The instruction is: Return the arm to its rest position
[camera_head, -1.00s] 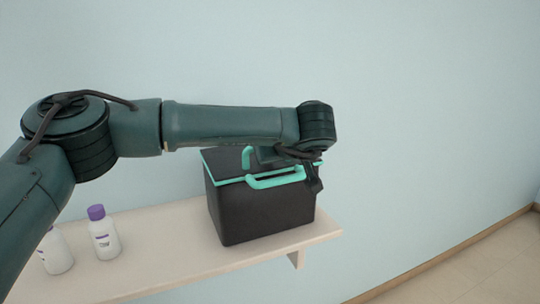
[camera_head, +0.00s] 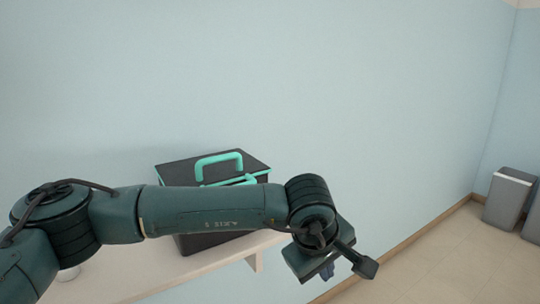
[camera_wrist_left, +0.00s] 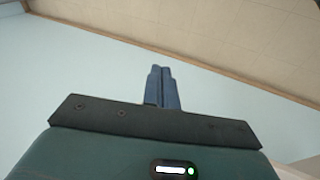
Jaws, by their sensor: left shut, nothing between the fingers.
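My left arm comes in from the left of the head view and reaches across in front of the shelf. My left gripper (camera_head: 328,270) hangs at the arm's end, right of the shelf's end and clear of the box. In the left wrist view its two blue-grey fingers (camera_wrist_left: 162,88) lie together, with nothing between them. The wall and floor show beyond them. My right gripper is in neither view.
A black box with teal handles (camera_head: 219,165) stands on the pale wall shelf (camera_head: 160,272), partly hidden behind my arm. A white bottle (camera_head: 69,273) is mostly hidden by the arm. Grey bins (camera_head: 508,198) stand far right. The floor between is clear.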

